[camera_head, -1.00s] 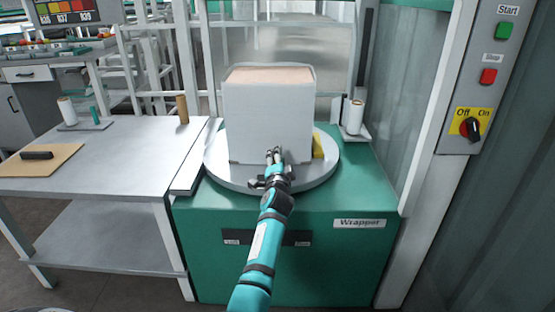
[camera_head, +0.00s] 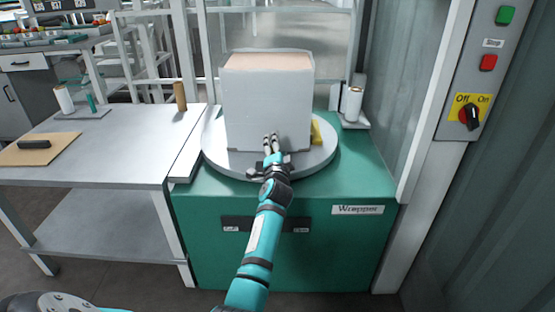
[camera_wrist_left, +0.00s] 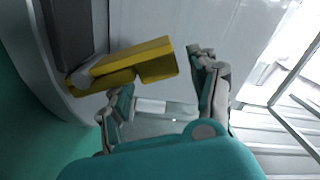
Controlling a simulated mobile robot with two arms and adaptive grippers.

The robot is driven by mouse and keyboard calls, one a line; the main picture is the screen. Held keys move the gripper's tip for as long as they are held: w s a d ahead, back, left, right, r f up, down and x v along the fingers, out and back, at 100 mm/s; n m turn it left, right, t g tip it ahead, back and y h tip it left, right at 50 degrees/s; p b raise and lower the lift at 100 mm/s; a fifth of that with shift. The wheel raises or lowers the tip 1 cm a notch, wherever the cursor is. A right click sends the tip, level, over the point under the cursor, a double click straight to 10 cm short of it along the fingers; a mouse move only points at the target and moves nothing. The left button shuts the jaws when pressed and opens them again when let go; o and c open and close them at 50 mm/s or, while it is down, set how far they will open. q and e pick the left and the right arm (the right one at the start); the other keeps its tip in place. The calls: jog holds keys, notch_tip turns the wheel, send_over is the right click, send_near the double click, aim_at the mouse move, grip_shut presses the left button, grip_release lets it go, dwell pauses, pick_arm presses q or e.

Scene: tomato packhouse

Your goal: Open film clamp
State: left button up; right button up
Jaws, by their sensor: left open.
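The yellow film clamp (camera_head: 317,132) sits on the round turntable (camera_head: 225,166), at the right side of a white box (camera_head: 268,105). The box partly hides it in the head view. In the left wrist view the clamp (camera_wrist_left: 125,65) shows as two yellow bars on a grey pivot, close beyond my left finger in the picture. I cannot tell if its jaws are apart. My left gripper (camera_head: 270,138) is in front of the box, left of the clamp. In its wrist view the gripper (camera_wrist_left: 162,84) is open, with nothing between its fingers. My right gripper is not in view.
The turntable stands on the green wrapper base (camera_head: 280,270). A post with a film roll (camera_head: 353,104) is at its right. A control panel (camera_head: 480,70) is at the far right. A metal table (camera_head: 120,150) stands at left, with a clear middle.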

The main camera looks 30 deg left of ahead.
pick_arm(q)
jog(key=v, duration=1)
jog(key=shift+s, duration=0.2)
jog(key=shift+d, duration=0.1)
